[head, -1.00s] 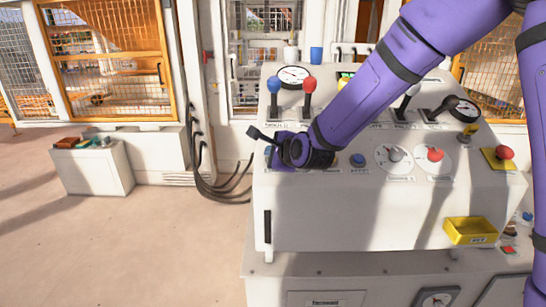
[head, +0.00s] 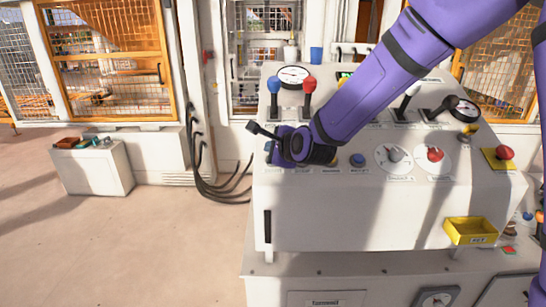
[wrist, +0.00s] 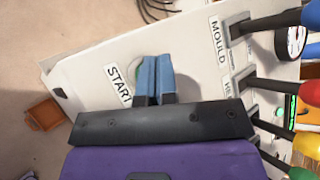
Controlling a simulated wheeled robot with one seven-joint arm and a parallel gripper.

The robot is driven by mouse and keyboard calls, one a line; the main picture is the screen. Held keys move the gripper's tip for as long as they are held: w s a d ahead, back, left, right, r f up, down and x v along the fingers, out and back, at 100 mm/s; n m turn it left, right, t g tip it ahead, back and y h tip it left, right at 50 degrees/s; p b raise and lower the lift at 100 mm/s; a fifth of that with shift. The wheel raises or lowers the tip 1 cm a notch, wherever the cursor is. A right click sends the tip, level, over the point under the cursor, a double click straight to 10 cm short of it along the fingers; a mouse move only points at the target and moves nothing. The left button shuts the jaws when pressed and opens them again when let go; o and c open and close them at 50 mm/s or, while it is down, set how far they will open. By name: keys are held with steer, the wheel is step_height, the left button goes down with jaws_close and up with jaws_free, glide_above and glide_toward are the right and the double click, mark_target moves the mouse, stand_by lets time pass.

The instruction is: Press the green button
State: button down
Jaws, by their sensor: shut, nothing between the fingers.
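The sloped white control panel (head: 330,215) fills the middle of the head view. My gripper (wrist: 158,80) is shut and empty, with its blue fingertips together at the panel beside the START label (wrist: 118,85) in the wrist view. A thin pale green edge, which looks like the green button (wrist: 139,88), shows just left of the fingers; the rest is hidden behind them. I cannot tell whether the fingertips touch it. In the head view my gripper (head: 270,150) is at the panel's left side, and its wrist hides the button.
Blue (head: 274,85) and red (head: 309,84) levers stand behind my gripper. A blue button (head: 357,160) and two dials lie to its right. A yellow tray (head: 455,235) and a red button (head: 504,152) are at the panel's right.

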step_height(320, 180, up, 6)
steer(key=s, duration=0.2)
steer(key=shift+s+f, duration=0.25)
stand_by(0.6)
steer(key=s+d+r+n+g+h, duration=0.1)
steer(key=s+d+r+n+h, duration=0.15)
steer(key=s+d+n, duration=0.4)
steer(key=s+d+r+n+g+h, duration=0.2)
steer(key=s+d+r+n, duration=0.2)
steer(key=s+d, duration=0.5)
steer(key=s+d+n+g+h, duration=0.2)
steer(key=s+d+n, duration=0.5)
steer(key=s+d, duration=0.6)
steer(key=s+g, duration=0.1)
steer(key=s, duration=0.3)
steer(key=shift+d+r, duration=0.3)
steer(key=shift+d, duration=0.1)
